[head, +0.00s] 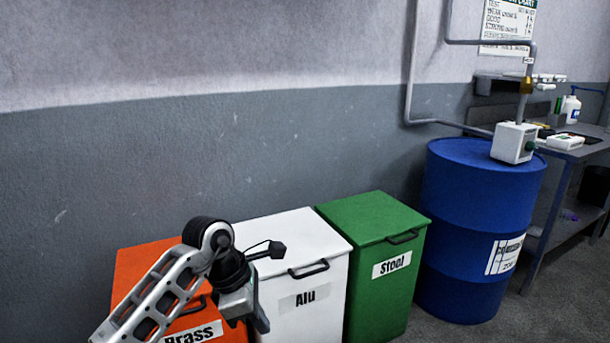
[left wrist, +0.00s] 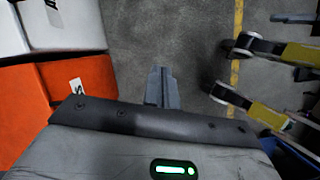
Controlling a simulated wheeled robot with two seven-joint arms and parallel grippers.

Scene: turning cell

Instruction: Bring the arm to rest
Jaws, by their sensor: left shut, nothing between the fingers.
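My left arm comes in from the lower left in the head view. Its gripper (head: 262,322) hangs pointing down in front of the orange and white bins, apart from any handle as far as I can see. In the left wrist view the gripper's fingers (left wrist: 160,87) are together with nothing between them, over grey floor. My right gripper is not in view.
An orange Brass bin (head: 130,265), a white Alu bin (head: 318,255) and a green Steel bin (head: 385,290) stand along the wall, lids shut. A blue drum (head: 460,220) and a workbench (head: 575,150) stand to the right. A yellow floor line (left wrist: 237,50) crosses the floor.

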